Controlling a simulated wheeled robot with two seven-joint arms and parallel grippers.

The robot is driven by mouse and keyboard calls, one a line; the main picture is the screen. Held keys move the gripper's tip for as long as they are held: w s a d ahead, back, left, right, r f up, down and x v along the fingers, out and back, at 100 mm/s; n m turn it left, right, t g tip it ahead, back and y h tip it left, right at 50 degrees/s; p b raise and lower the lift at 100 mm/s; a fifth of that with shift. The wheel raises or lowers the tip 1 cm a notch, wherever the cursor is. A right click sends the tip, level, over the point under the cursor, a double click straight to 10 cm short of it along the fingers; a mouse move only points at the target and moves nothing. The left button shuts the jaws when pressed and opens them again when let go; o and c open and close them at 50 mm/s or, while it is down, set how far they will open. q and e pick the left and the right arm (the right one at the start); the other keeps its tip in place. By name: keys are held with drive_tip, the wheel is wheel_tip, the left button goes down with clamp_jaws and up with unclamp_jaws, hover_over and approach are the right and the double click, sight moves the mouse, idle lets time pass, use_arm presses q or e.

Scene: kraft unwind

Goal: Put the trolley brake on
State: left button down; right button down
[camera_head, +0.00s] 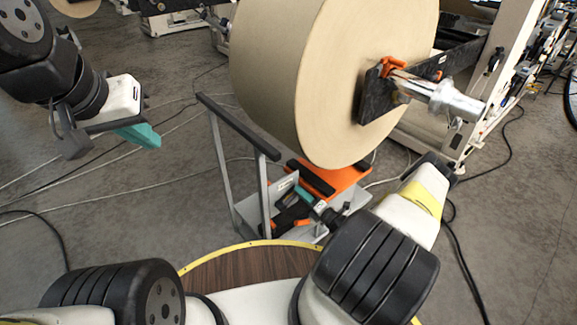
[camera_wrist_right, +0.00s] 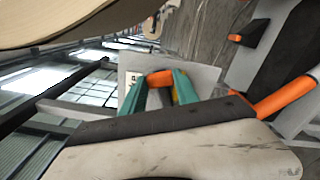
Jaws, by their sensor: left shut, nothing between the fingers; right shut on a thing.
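The trolley stands under the large paper roll, with a dark push handle (camera_head: 238,126) on grey posts and an orange top (camera_head: 340,180). My right gripper (camera_head: 302,194) reaches in low beside the trolley's grey base (camera_head: 240,212). In the right wrist view its teal fingers (camera_wrist_right: 160,92) are shut on an orange lever (camera_wrist_right: 160,77) in front of a grey plate (camera_wrist_right: 205,78) with a label. Whether this lever is the brake, and its exact position, I cannot tell. My left gripper (camera_head: 138,134) is shut and empty, in the air at upper left.
The brown paper roll (camera_head: 275,70) hangs close above the trolley on a metal shaft (camera_head: 450,102). Another orange lever (camera_wrist_right: 285,97) lies to the right in the wrist view. Cables (camera_head: 475,245) run over the floor. The floor at left is mostly open.

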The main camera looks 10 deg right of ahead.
drive_tip(key=shift+w+d+f+m, duration=0.1)
drive_tip(key=shift+d+f+m, duration=0.1)
drive_tip(key=shift+f+m, duration=0.9)
drive_tip(key=shift+w+d+f+m, duration=0.15)
drive_tip(key=shift+f+m, duration=0.7)
drive_tip(key=shift+m, duration=0.45)
drive_tip(key=shift+s, duration=0.15)
drive_tip(key=c, duration=0.9)
unclamp_jaws()
drive_tip(key=v, duration=0.7)
drive_tip(key=shift+s+d, duration=0.2)
drive_tip(key=shift+s, duration=0.15)
